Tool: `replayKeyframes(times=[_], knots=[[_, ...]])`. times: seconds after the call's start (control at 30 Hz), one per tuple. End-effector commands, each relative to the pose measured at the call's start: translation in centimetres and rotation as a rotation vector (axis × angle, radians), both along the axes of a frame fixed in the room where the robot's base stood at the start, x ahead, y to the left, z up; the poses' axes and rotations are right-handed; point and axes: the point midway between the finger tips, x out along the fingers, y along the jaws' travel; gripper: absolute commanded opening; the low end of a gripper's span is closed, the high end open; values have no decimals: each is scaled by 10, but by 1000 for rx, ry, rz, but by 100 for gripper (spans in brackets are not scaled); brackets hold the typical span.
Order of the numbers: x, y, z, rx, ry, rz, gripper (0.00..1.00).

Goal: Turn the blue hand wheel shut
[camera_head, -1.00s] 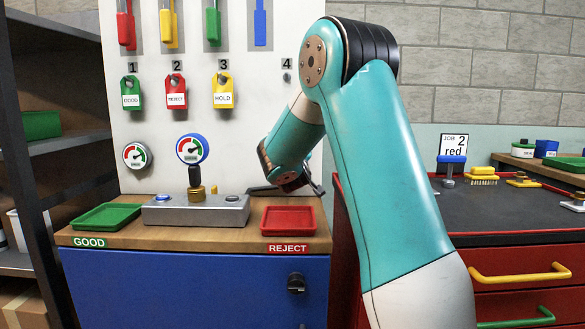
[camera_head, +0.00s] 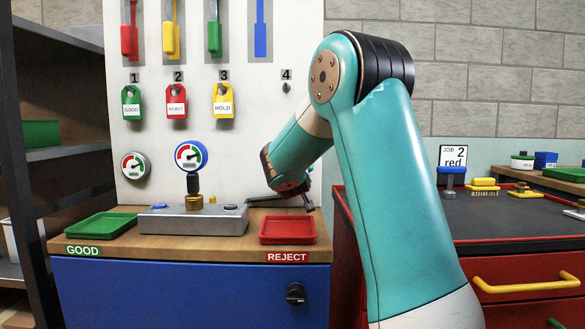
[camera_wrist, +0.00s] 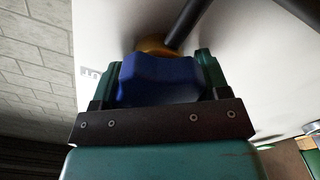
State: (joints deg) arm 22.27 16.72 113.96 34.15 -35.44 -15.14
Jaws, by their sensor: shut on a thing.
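The blue hand wheel (camera_wrist: 158,80) is in the middle of the wrist view, with a lobed edge. My gripper (camera_wrist: 155,75) has one finger on each side of it and is shut on it. A brass valve part (camera_wrist: 152,46) sits just behind the wheel, with a dark pipe (camera_wrist: 187,22) running up and right from it. In the head view, the wheel is hidden and my arm covers that part of the panel; I cannot make out the fingers there.
A red tray (camera_head: 287,229) stands near my forearm on the wooden top, left of it a grey gauge block (camera_head: 222,220) and a green tray (camera_head: 100,226). Behind is the white board (camera_head: 255,130) with hanging tags. A dark-topped red bench (camera_head: 500,222) stands at right.

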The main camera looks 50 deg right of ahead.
Motion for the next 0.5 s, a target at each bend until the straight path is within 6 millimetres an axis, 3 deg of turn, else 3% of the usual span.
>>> replayKeyframes(times=[0.07,0.1,0.2,0.5], knots=[[-1,0,-2,3,5,-2,45],[-1,0,-2,3,6,-2,73],[-1,0,-2,2,6,-1,94],[-1,1,-1,0,3,0,94]])
